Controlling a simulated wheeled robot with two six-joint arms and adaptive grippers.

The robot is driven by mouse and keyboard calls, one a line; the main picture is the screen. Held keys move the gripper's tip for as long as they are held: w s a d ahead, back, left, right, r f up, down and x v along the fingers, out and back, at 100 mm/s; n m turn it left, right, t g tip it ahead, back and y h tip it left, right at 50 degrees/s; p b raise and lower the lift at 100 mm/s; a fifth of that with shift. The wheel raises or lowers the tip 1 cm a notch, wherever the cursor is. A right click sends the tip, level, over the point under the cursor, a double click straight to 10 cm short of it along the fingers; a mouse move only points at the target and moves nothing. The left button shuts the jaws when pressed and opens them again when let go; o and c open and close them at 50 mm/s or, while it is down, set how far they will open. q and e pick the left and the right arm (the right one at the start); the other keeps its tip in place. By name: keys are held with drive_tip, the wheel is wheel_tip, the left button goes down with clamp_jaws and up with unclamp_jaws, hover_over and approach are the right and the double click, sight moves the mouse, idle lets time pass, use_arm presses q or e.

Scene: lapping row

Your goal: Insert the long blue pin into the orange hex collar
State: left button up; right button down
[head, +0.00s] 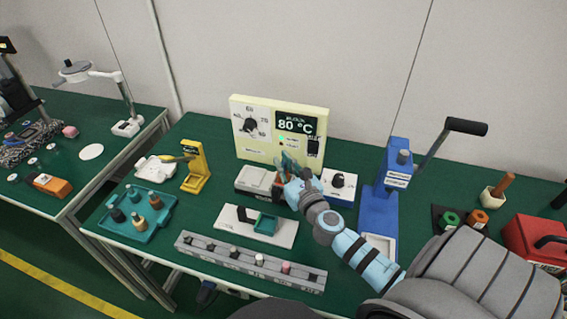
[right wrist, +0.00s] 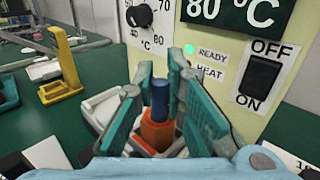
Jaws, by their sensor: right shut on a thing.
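The long blue pin (right wrist: 160,97) stands upright between the teal fingers of my right gripper (right wrist: 158,75). The gripper, which also shows in the head view (head: 287,166), is shut on the pin. The orange hex collar (right wrist: 157,132) sits directly below the pin, in the block in front of the cream heater panel. The pin's lower end meets the collar's top; I cannot tell how deep it reaches. In the head view the fingers mostly hide pin and collar. My left gripper is not in view.
The cream panel (head: 240,143) reads 80 °C and stands close behind the gripper. A blue lever press (head: 377,208) stands to the right. A grey rail (head: 222,254) with several pegs lies in front. A teal tray (head: 163,222) with pegs and a yellow stand (head: 194,165) are left.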

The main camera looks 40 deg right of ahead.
drive_tip(key=shift+f, duration=0.2)
drive_tip(key=c, duration=2.1)
unclamp_jaws()
drive_tip(key=o, duration=0.5)
drive_tip(key=shift+o, duration=0.2)
drive_tip(key=v, duration=1.2)
drive_tip(key=shift+r, duration=0.15)
